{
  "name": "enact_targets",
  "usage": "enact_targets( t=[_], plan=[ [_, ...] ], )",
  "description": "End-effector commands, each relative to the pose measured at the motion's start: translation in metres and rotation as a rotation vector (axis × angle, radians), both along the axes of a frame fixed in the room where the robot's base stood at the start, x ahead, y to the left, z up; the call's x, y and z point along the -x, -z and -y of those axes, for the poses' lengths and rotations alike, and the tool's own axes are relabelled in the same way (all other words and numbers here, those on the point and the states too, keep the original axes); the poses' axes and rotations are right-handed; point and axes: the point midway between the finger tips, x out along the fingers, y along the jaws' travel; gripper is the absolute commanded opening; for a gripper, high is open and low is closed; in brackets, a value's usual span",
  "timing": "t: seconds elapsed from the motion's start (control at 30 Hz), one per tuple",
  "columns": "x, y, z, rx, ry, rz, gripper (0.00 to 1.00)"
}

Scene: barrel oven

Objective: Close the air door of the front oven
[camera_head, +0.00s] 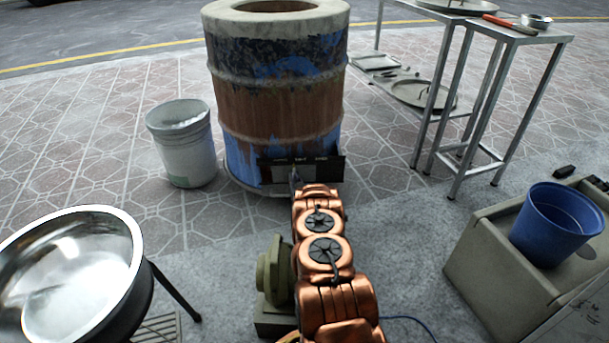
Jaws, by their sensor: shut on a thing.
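The front oven (280,110) is a rust-brown and blue barrel with a pale rim, standing upright on the paving. Its air door (331,169) is a dark panel low on the front, in a dark frame, and its right end reaches slightly past the barrel's side. My copper-coloured arm reaches forward to it from the bottom of the view. My gripper (295,180) is small and grey at the arm's far end, at the middle of the door area, shut on part of the door. My arm partly hides the fingers and the exact grip.
A white bucket (182,145) stands left of the oven. A large metal bowl (75,265) on a stand is at front left. Metal tables (500,30) stand at back right. A blue bucket (556,224) sits on a grey block (497,270) at right. A greenish object (272,275) is close beside my arm.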

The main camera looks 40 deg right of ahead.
Motion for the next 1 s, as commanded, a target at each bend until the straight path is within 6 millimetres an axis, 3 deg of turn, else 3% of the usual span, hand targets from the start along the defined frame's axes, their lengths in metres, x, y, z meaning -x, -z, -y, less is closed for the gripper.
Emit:
enact_targets(
  t=[0.1, 0.3, 0.8, 0.83, 1.0],
  plan=[
    [-0.020, -0.007, -0.020, 0.005, -0.006, 0.007, 0.00],
    [-0.037, -0.007, -0.038, 0.007, -0.003, 0.009, 0.00],
    [-0.046, -0.007, -0.050, 0.009, -0.011, 0.011, 0.00],
    [-0.046, -0.008, -0.050, 0.009, -0.012, 0.011, 0.17],
    [-0.046, -0.008, -0.050, 0.010, -0.012, 0.013, 0.35]
  ],
)
